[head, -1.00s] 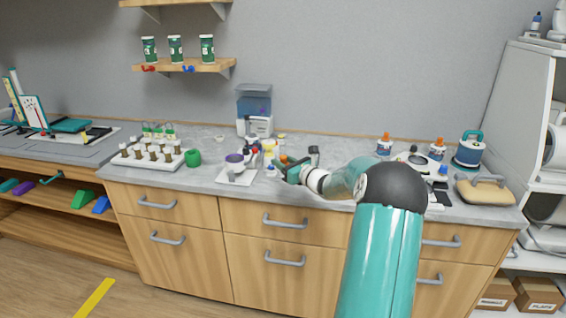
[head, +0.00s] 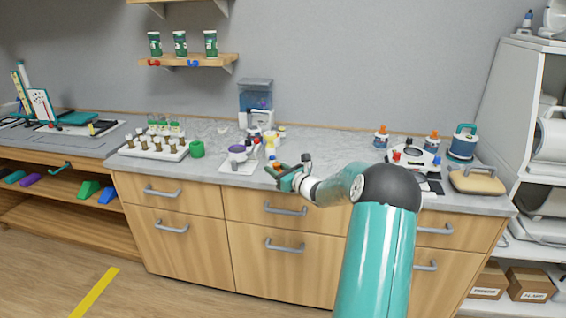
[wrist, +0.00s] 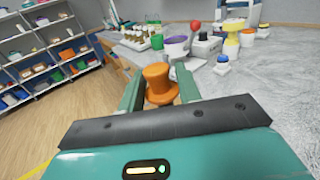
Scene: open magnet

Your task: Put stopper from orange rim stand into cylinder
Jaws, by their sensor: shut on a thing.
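In the wrist view my gripper (wrist: 159,72) is shut on an orange stopper (wrist: 158,86), flared at its lower end, held between the two green fingers. In the head view my gripper (head: 278,173) is above the front edge of the counter, right of the purple bowl; the stopper is too small to make out there. I cannot tell for certain which object is the cylinder or which is the orange rim stand. A yellow funnel-shaped thing (wrist: 231,44) and a small white jar with a blue top (wrist: 222,64) stand beyond my gripper to the right.
A purple bowl (head: 238,149) on a white base, a green cup (head: 197,149) and a white rack of vials (head: 153,150) stand left on the grey counter (head: 330,155). A white tray (head: 414,158) is at right. The counter between is fairly clear.

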